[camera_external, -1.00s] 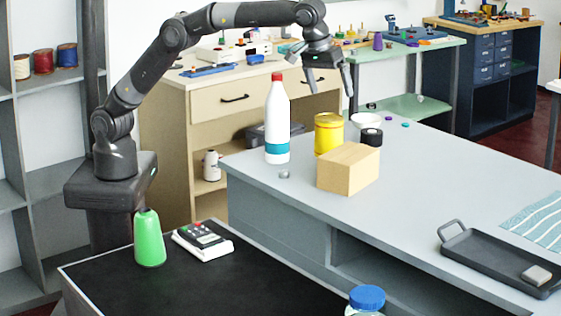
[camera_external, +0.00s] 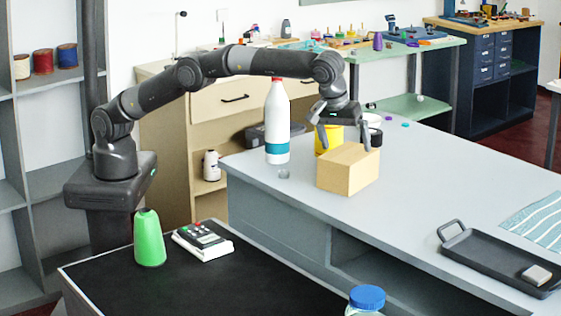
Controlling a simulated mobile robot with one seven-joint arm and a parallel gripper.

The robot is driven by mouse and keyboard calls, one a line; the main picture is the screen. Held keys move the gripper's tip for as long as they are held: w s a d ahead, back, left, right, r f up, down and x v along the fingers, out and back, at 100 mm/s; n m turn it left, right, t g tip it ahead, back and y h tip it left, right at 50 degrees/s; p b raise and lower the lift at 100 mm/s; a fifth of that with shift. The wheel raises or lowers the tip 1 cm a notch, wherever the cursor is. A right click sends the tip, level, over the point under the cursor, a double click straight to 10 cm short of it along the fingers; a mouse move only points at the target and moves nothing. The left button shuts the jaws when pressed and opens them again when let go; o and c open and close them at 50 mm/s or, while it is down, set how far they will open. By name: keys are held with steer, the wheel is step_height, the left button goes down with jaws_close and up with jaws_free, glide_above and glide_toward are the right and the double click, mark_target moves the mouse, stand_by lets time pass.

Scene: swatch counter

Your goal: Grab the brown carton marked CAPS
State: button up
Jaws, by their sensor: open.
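A plain brown carton (camera_external: 346,172) sits on the grey counter; no CAPS marking is readable on the sides that show. My gripper (camera_external: 345,147) is open, pointing down, with its fingertips at about the height of the carton's top edge in the picture. One finger shows at the left and one at the right of the carton's back part. I cannot tell whether the fingers touch it. The gripper partly hides a yellow tin (camera_external: 330,137) behind the carton.
A white bottle with a red cap (camera_external: 277,120) stands left of the carton, near a small grey piece (camera_external: 284,174). A black roll (camera_external: 374,137) is close behind the carton. A dark tray (camera_external: 485,262) lies at the right; the counter between is clear.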

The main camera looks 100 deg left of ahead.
mark_target(348, 153)
steer(key=x, duration=0.3)
steer(key=shift+f, duration=0.2)
steer(key=shift+r, duration=0.15)
steer(key=c, duration=1.1)
